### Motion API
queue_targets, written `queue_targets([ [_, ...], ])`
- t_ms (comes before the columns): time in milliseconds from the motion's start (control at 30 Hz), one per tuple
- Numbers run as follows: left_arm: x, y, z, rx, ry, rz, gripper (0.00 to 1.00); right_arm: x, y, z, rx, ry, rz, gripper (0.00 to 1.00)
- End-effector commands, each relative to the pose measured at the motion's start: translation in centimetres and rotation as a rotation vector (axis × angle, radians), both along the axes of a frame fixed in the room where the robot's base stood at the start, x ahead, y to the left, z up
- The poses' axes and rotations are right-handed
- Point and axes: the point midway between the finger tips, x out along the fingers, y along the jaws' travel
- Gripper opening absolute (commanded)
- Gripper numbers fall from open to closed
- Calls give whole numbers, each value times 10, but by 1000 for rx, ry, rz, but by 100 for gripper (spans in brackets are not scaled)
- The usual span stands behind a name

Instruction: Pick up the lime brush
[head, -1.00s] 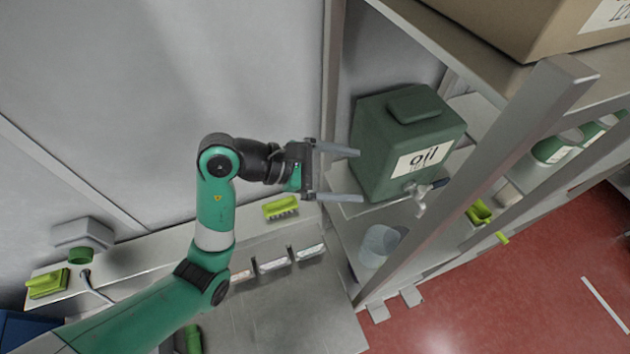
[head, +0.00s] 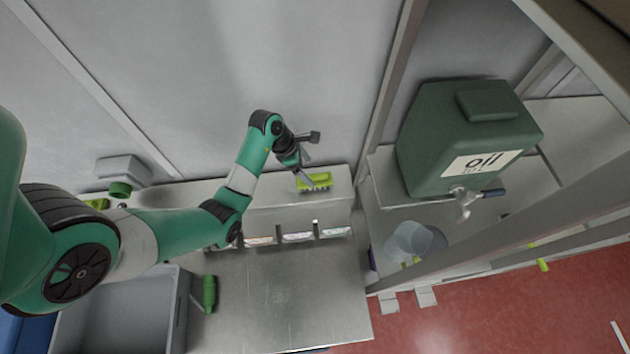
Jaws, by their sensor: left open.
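A lime brush (head: 316,181) with bristles facing down sits on the raised ledge (head: 270,192) along the back wall. My left gripper (head: 307,164) is just above and slightly left of the brush, its fingers angled down towards it. It is open and holds nothing. Whether a fingertip touches the brush is hard to tell. Another lime item (head: 97,203) lies at the ledge's left end, partly hidden by my left arm. My right gripper is not in view.
A green oil canister (head: 466,135) with a tap stands on the shelf at right, above a clear jug (head: 407,241). Small labelled holders (head: 298,237) line the ledge front. The steel worktop (head: 290,295) is mostly clear.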

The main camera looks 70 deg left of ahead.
Motion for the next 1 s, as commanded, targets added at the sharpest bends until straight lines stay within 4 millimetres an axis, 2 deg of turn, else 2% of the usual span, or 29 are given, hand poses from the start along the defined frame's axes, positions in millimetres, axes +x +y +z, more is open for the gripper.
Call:
queue_targets([
  [67,4,-1,-10,-1,1,-2,98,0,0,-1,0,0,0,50],
  [267,6,-2,-16,0,0,-1,98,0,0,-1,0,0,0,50],
  [533,19,-5,-57,0,2,-2,98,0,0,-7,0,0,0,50],
  [800,22,-5,-61,2,-2,0,98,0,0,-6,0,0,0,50],
  [867,22,-5,-61,2,-2,-1,90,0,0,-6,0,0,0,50],
  [1000,22,-5,-61,2,-2,0,65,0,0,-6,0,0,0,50],
])
